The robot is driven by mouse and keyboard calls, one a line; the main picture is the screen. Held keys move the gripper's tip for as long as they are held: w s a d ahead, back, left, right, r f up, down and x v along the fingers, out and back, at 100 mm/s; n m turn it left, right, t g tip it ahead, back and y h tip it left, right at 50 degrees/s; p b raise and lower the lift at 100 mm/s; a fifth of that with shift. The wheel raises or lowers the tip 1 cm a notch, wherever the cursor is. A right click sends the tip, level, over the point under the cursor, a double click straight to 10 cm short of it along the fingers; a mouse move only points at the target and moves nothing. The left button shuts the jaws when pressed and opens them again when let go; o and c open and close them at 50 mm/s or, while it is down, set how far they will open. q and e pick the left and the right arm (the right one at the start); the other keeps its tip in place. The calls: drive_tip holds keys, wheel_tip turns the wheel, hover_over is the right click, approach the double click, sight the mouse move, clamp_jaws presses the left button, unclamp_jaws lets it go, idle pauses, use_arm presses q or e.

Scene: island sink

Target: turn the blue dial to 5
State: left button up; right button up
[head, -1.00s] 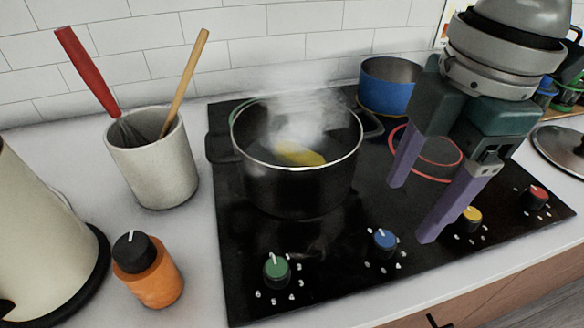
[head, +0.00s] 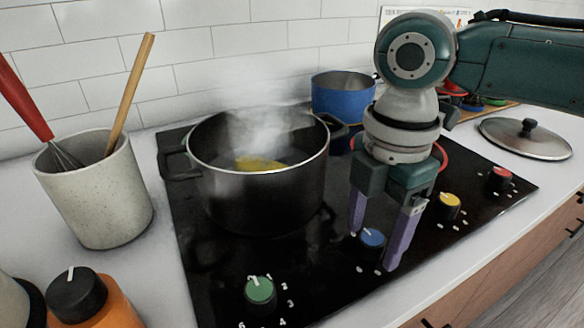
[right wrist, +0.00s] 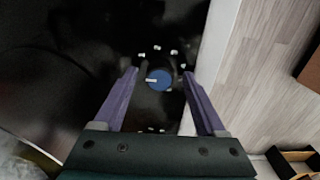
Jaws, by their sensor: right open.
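The blue dial (head: 372,240) is a round knob with a white pointer line on the black stove's front edge. In the right wrist view the dial (right wrist: 159,79) lies between and just beyond my fingertips, with white marks around it. Its numbers are too small to read. My right gripper (head: 372,252) is open, its purple fingers pointing down on either side of the dial in the head view. I cannot tell whether the fingers touch it. In the right wrist view the gripper (right wrist: 160,80) is spread and holds nothing. My left gripper is not in view.
A steaming black pot (head: 257,190) with yellow food stands left of my right gripper. A green dial (head: 260,290), yellow dial (head: 449,201) and red dial (head: 499,177) are nearby. A blue pot (head: 342,95) stands behind. An orange bottle (head: 115,308) is at left.

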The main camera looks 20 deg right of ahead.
drive_tip(key=shift+f, duration=0.15)
clamp_jaws()
idle(0.5)
